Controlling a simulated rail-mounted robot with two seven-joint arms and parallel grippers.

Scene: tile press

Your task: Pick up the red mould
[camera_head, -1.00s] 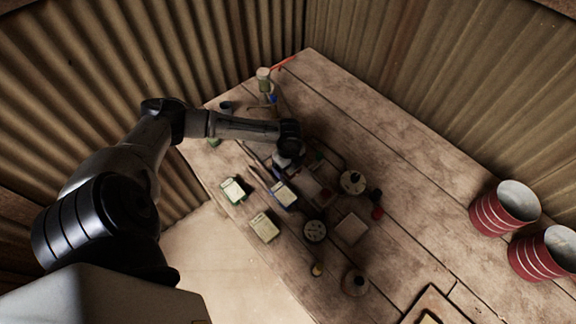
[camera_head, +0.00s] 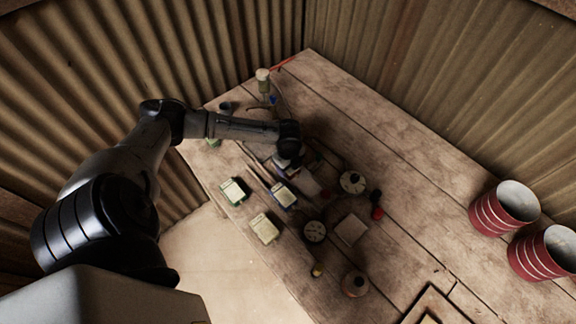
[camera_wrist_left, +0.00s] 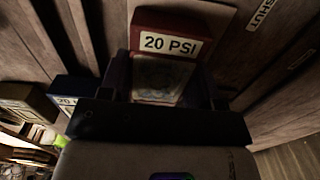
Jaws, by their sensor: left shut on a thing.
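The red mould (camera_wrist_left: 143,20) shows in the left wrist view, with a white "20 PSI" label on its red end and a pale patterned face between my fingers. My left gripper (camera_wrist_left: 163,88) is shut on the red mould, with a dark finger along each side of it. In the head view my left gripper (camera_head: 289,158) points down over the middle of the cluttered table, and the mould under it is mostly hidden. I cannot tell whether the mould is clear of the surface. My right gripper is not in view.
A blue mould (camera_head: 284,196), a green one (camera_head: 234,190) and a pale one (camera_head: 264,228) lie close by. Two red cans (camera_head: 505,208) stand far right. The table's upper right is clear.

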